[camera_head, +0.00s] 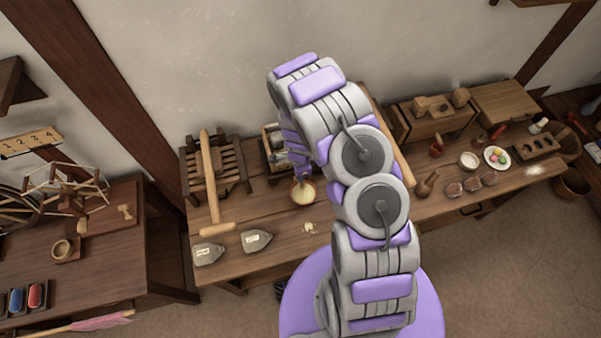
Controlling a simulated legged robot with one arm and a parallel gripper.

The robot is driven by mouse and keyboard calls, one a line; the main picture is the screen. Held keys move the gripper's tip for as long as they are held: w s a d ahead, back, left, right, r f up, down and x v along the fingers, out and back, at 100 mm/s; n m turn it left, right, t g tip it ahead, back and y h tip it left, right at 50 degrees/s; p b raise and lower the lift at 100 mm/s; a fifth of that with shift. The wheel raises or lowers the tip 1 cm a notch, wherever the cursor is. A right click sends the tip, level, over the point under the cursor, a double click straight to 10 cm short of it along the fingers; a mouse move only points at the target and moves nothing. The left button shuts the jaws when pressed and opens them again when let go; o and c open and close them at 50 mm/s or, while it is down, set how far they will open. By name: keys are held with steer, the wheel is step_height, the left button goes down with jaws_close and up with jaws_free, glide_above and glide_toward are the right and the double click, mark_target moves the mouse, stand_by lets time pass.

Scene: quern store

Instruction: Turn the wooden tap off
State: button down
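My arm rises from the bottom and bends down over the middle of the long wooden bench (270,225). My gripper (301,172) is small in view, low at the back of the bench, just behind and above a bowl of pale grain or meal (303,192). Its fingers are too small and covered to tell whether they are open or shut. A wooden box-like device with metal parts (273,148) stands just left of my gripper, partly covered by my arm. I cannot make out the wooden tap; my arm may hide it.
A slatted wooden rack (230,162) with a long wooden mallet-like tool (209,170) stands at left. Jugs, a plate (497,157) and wooden boxes (437,116) fill the right side.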

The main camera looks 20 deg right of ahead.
stand_by(0.3)
steer(key=c, duration=1.2)
jaws_free()
steer(key=shift+w, duration=0.1)
steer(key=shift+o, duration=0.2)
steer(key=shift+a, duration=0.1)
step_height(320, 180, up, 17)
steer(key=shift+r+p, duration=0.15)
steer(key=shift+p, duration=0.15)
